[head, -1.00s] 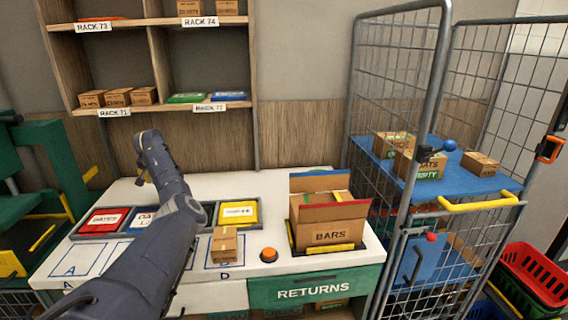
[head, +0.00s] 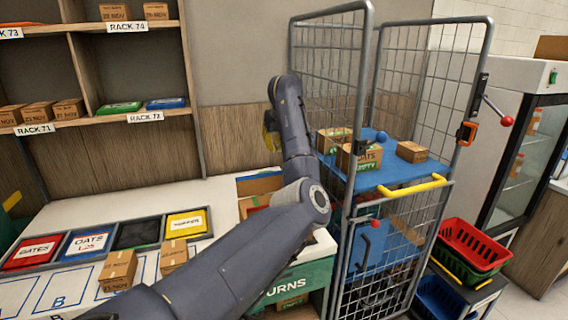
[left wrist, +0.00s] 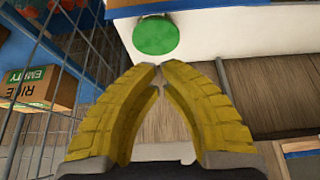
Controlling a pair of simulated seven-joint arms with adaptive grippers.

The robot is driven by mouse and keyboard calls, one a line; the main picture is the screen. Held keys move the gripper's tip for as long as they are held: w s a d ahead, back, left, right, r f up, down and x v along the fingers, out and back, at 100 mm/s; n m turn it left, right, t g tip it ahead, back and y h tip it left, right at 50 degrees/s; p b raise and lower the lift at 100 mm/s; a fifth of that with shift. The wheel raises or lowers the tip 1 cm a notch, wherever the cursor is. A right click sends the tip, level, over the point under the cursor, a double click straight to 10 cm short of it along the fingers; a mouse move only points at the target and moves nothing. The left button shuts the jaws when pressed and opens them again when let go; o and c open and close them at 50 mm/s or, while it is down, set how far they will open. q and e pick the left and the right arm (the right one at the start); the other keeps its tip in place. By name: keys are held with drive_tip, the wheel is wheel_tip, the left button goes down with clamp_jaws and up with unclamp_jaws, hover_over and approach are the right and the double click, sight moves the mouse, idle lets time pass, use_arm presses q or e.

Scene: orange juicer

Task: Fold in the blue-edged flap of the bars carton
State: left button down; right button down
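The bars carton (head: 258,186) stands on the white counter, mostly hidden behind my left arm in the head view. My right gripper is not in view.
A wire cage (head: 330,75) with cartons on a blue shelf (head: 395,172) stands close right of my gripper. A green disc (left wrist: 156,34) shows beyond the fingertips. Small boxes (head: 118,270) and labelled trays (head: 187,223) lie on the counter left.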

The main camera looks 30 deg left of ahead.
sight(267, 183)
use_arm(q)
wheel_tip(267, 183, down, 8)
drive_tip(key=shift+w, duration=0.3)
idle(0.8)
